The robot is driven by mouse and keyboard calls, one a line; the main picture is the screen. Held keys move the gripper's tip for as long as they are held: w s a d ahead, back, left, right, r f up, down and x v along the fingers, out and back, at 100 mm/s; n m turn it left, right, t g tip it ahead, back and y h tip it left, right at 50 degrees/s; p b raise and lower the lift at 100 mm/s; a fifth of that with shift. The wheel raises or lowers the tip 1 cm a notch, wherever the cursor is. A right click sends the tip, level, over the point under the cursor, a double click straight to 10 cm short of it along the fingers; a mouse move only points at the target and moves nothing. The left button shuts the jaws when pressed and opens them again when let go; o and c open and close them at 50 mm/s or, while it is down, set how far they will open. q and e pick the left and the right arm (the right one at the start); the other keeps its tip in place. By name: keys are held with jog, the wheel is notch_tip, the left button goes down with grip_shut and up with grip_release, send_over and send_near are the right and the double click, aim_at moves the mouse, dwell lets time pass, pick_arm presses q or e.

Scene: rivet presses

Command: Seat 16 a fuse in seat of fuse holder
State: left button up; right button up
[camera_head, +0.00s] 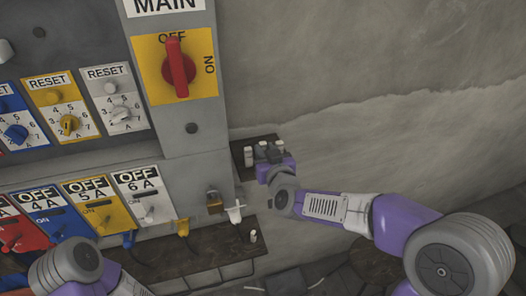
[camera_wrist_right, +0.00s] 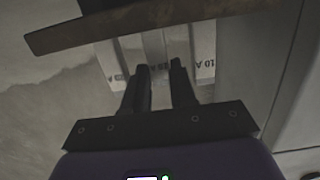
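My right gripper (camera_head: 270,168) is at the small dark shelf (camera_head: 240,149) on the wall, right of the grey cabinet. Several white fuses with dark caps stand there, one (camera_head: 248,156) at the shelf's left. In the right wrist view the dark gripper fingers (camera_wrist_right: 160,75) are a little apart in front of the pale fuses. One fuse (camera_wrist_right: 205,65) on the right carries a label like "10 A". I cannot tell whether a fuse is gripped between the fingers. No fuse holder seat can be made out for certain. My left arm shows at the lower left; its gripper is out of sight.
The cabinet has a red main switch (camera_head: 178,68) and coloured breaker panels. Blue, yellow and white plugs (camera_head: 235,212) stick out below. A lower dark shelf (camera_head: 215,250) holds a small white piece (camera_head: 253,236). The wall to the right is bare.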

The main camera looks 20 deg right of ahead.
grip_shut()
